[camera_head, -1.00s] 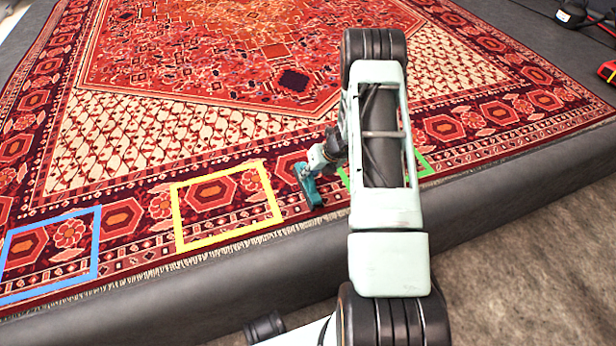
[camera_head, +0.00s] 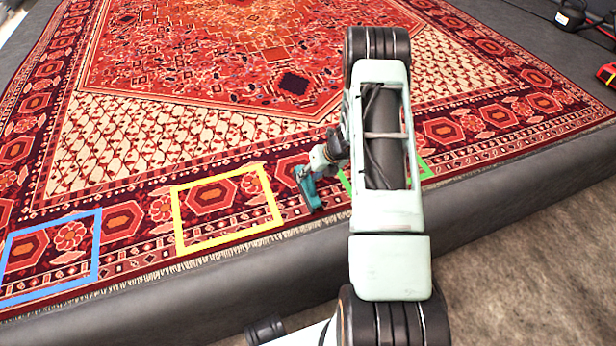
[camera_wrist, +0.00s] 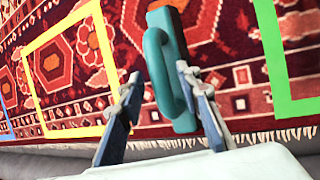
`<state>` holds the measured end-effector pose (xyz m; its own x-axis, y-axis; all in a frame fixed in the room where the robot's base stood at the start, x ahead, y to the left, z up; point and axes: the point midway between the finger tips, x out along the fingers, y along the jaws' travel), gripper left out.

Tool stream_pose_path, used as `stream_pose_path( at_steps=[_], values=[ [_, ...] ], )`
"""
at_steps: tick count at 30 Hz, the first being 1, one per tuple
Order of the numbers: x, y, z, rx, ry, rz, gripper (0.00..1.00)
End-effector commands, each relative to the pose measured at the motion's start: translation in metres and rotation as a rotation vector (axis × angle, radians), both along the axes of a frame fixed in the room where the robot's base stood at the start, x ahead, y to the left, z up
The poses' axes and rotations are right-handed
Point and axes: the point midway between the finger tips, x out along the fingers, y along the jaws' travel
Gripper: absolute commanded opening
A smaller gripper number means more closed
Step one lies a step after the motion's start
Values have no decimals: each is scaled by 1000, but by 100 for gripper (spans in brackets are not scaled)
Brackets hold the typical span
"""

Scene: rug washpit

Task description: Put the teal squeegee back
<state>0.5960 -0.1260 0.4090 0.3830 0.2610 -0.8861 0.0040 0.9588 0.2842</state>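The teal squeegee (camera_head: 308,190) is over the rug's front border, between the yellow outline (camera_head: 178,218) and the green outline (camera_head: 424,170). In the wrist view the squeegee (camera_wrist: 183,122) runs lengthwise, with its looped handle toward me. My gripper (camera_wrist: 159,75) is open, one finger on each side of the handle, with gaps visible. I cannot tell whether the squeegee rests flat on the rug. In the head view my gripper (camera_head: 326,158) is just above the squeegee and partly hidden by my arm. My arm also covers much of the green outline.
A blue outline (camera_head: 97,245) lies left of the yellow one on the patterned rug (camera_head: 130,140). The dark ledge (camera_head: 220,290) runs along the rug's fringe. A black object (camera_head: 568,14) and a red object (camera_head: 607,74) sit far right. The blue and yellow outlines are empty.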

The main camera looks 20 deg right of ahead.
Motion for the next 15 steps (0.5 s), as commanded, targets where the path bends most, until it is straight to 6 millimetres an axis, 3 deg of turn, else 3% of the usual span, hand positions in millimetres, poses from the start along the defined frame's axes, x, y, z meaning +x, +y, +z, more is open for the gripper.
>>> stream_pose_path(
  at_steps=[1, 6, 15],
  values=[
    [-3, -4, 14, -1, -1, -2, 32],
    [-18, -14, 49, -1, -3, -1, 32],
    [-37, -26, 89, 0, -1, 0, 32]
  ],
)
